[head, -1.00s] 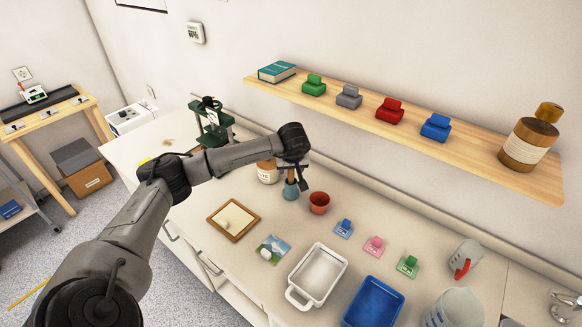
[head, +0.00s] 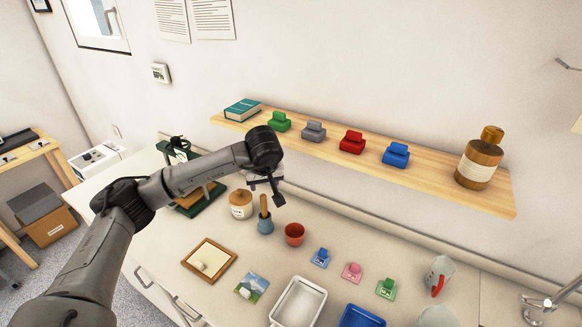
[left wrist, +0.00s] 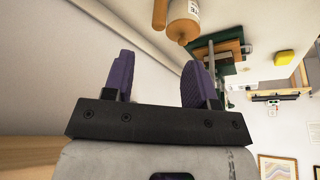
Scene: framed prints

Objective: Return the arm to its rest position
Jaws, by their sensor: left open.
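My left arm comes in from the left in the head view and reaches over the counter. My left gripper (head: 266,190) hangs from its wrist, above the blue pot with a wooden handle (head: 265,226) and in front of the wall shelf. It touches nothing that I can see. In the left wrist view the two purple fingers of the left gripper (left wrist: 159,76) stand apart with nothing between them. My right gripper is not in view.
The wooden shelf (head: 440,178) carries a book, several coloured blocks and a brown bottle (head: 480,158). On the counter stand a lidded jar (head: 240,204), a red pot (head: 294,234), a framed board (head: 226,270), a picture (head: 252,287) and a white tray (head: 298,303).

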